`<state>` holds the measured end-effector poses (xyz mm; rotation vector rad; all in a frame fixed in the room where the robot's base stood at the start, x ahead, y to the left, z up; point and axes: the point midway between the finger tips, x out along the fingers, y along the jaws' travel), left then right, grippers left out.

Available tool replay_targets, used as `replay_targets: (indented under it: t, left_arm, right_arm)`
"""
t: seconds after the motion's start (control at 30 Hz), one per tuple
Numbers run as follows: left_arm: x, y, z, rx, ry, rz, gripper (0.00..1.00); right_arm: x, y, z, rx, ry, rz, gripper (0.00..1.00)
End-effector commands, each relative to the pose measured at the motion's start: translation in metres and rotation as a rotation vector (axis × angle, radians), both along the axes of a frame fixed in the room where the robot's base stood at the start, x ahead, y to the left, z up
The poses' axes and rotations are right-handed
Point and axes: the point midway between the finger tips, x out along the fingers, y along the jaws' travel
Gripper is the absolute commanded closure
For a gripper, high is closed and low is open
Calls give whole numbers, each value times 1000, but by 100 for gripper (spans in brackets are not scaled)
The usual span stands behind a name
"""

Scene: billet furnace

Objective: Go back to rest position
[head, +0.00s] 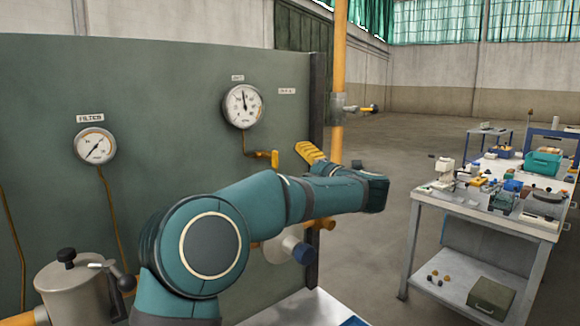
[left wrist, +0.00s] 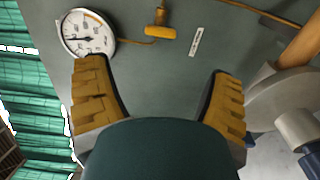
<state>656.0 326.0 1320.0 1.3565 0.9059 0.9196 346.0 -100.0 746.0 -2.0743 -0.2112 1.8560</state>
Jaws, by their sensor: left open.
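My left arm comes in from the lower left of the head view, bends and reaches right, in front of the grey-green panel (head: 170,90). A yellow ridged finger of my left gripper (head: 309,152) shows above the wrist, near the panel's right edge. The rest of the gripper is largely hidden behind my arm. In the left wrist view my left gripper (left wrist: 157,68) has its two yellow fingers wide apart, with nothing between them except the panel behind. My right gripper is not in view.
The panel carries a left gauge (head: 96,146), a right gauge (head: 243,106) and a small yellow valve handle (head: 275,158). A yellow post (head: 338,60) stands at its right edge. A metal pot (head: 80,285) is lower left. A cluttered workbench (head: 480,208) stands right; floor between is clear.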

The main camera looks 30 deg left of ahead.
Motion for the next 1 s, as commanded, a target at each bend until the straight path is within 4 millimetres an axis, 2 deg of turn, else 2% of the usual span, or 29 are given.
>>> replay_targets:
  t: [0.17, 0.6, 0.7, 0.77, 0.87, 0.97, 1.0]
  left_arm:
    - [-3, -7, 0, 0, 0, 1, 17]
    - [-3, -8, 0, 0, 0, 0, 17]
    - [1, -9, -6, 15, 18, -19, 17]
    - [9, -13, -19, 45, 52, -56, 17]
    - [29, -27, -57, 130, 153, -176, 17]
    - [49, -48, -114, 229, 298, -346, 17]
    - [54, -57, -140, 266, 359, -420, 17]
  right_arm:
    - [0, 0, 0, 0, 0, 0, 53]
    - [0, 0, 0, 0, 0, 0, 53]
    - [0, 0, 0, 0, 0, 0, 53]
    - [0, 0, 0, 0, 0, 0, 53]
    - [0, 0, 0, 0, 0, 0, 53]
    - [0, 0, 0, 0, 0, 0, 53]
    - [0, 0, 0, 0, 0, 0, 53]
